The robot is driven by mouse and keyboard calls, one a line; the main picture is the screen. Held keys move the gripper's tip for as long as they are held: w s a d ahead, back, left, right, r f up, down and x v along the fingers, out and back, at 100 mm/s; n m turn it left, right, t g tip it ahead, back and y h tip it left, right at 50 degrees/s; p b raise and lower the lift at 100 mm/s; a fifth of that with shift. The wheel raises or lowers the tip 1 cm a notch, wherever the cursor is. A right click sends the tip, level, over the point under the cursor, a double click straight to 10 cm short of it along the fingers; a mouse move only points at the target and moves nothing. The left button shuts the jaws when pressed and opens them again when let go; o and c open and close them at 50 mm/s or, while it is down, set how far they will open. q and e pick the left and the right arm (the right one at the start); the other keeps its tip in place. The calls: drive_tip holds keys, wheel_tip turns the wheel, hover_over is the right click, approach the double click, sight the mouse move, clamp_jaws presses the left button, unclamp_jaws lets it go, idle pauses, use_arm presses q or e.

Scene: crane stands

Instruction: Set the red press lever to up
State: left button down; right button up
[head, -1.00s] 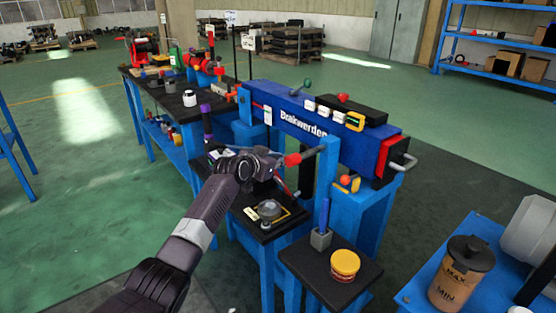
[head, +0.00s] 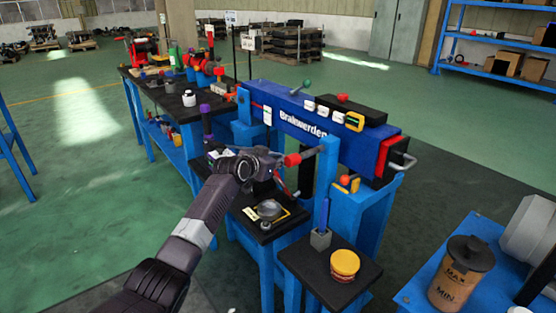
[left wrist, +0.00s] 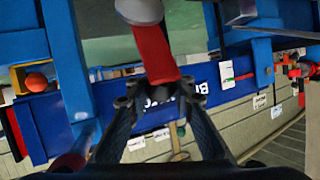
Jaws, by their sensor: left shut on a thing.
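The red press lever (head: 292,160) has a red grip on a bar that runs to a blue upright post (head: 328,165) at the front of the blue press. It lies nearly level, rising slightly toward the post. My left gripper (head: 280,164) is shut on the grip's left end. In the left wrist view the red lever (left wrist: 154,50) runs up from between the fingers of my left gripper (left wrist: 160,92), with a pale round part at its far end. The fingers hide the held end. My right gripper is not in view.
The long blue press body (head: 310,130) lies just behind the lever. A small stand with a yellow-topped round pot (head: 344,265) is in front. A brown container (head: 461,270) stands on a blue bench at right. Green floor at left is open.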

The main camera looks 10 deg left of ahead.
use_arm(q)
drive_tip(key=shift+d+r, duration=0.4)
drive_tip(key=shift+d, duration=0.1)
drive_tip(key=c, duration=2.2)
unclamp_jaws()
drive_tip(key=o, duration=0.5)
drive_tip(key=shift+s+d+r, duration=0.1)
drive_tip(key=shift+s+d, duration=0.05)
drive_tip(key=shift+d, duration=0.05)
drive_tip(key=shift+a, duration=0.25)
drive_tip(key=shift+s+a, duration=0.15)
drive_tip(key=shift+s, duration=0.05)
drive_tip(key=v, duration=1.1)
drive_tip(key=shift+s, duration=0.3)
